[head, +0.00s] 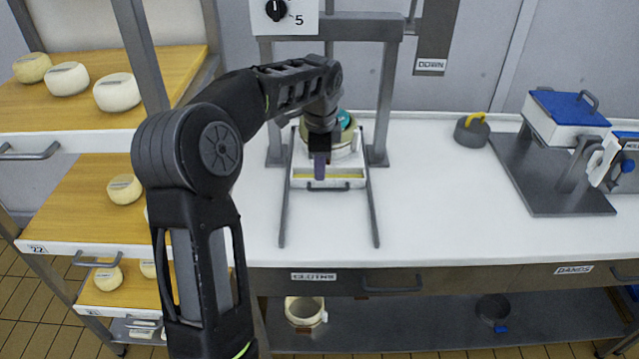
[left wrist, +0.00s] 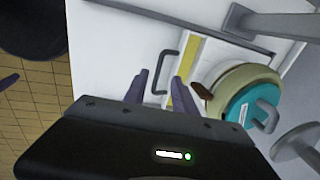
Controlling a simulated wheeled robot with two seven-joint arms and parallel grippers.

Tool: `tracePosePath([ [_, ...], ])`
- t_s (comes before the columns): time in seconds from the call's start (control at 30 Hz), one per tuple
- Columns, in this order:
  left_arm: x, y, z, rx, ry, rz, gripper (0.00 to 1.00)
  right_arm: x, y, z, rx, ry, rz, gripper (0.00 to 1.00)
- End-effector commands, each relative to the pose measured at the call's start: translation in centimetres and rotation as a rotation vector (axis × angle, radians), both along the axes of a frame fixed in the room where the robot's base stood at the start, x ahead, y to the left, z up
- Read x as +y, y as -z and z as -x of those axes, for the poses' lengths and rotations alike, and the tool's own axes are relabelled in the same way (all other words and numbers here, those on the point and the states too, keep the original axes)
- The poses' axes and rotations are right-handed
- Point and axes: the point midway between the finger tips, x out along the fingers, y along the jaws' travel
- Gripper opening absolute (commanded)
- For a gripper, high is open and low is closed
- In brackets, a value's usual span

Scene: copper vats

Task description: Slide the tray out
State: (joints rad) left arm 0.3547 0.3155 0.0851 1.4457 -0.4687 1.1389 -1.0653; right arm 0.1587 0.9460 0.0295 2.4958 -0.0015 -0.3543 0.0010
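A shallow white tray (head: 300,184) with a yellow strip along its front sits between two grey rails under the press frame. Its dark bar handle (head: 328,188) faces the front and also shows in the left wrist view (left wrist: 164,68). A cream round mould (head: 343,151) with a teal lid stands on the tray; the lid is clearer in the left wrist view (left wrist: 250,104). My left gripper (head: 320,168) points down over the tray's front. In the left wrist view its fingers (left wrist: 161,78) are apart, with the handle appearing between them; contact cannot be told.
A rack with wooden shelves (head: 180,75) of pale cheeses stands at left, behind my left arm. Grey press posts (head: 385,95) flank the tray.

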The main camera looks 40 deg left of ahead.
Motion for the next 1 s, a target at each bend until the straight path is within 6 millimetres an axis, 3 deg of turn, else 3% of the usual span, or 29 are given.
tracePosePath([
  [0.5, 0.8, 6.7, -0.9, 0.003, 0.001, 0.001, 0.33, 0.0, -0.8, 0.0, 0.001, 0.001, 0.001, 0.36],
  [0.87, 0.8, 7.3, -1.0, 0.001, 0.000, 0.001, 0.33, 0.0, -0.8, 0.0, 0.001, 0.001, 0.001, 0.36],
  [1.0, 0.8, 7.3, -1.0, 0.001, 0.000, 0.001, 0.21, 0.0, -0.8, 0.0, 0.001, 0.001, 0.001, 0.36],
])
